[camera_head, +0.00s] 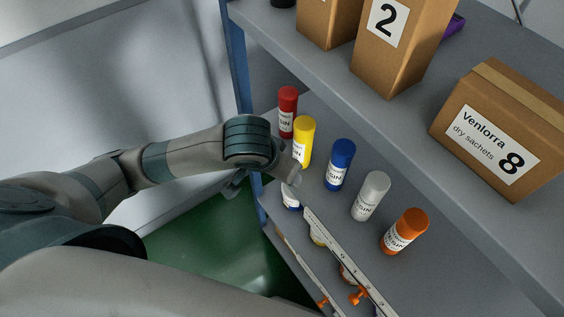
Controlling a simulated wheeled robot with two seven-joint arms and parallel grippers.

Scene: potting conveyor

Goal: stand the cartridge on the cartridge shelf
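Several capped cartridges with white labels stand in a row on the middle grey shelf (440,262): red (288,108), yellow (304,140), blue (340,165), white (371,195) and orange (404,231). I cannot tell which one the task means. My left gripper (262,187) is at the shelf's left front edge, just below and left of the yellow cartridge in the picture. Its wrist hides much of the fingers, so their opening and any held thing are unclear. My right gripper is not in view.
The upper shelf (405,118) holds cardboard boxes, one marked 2 (385,30) and one marked 8 (500,140). A pale rail (345,255) with orange clips runs along the front, with partly hidden labelled items below. A blue post (238,60) stands at left.

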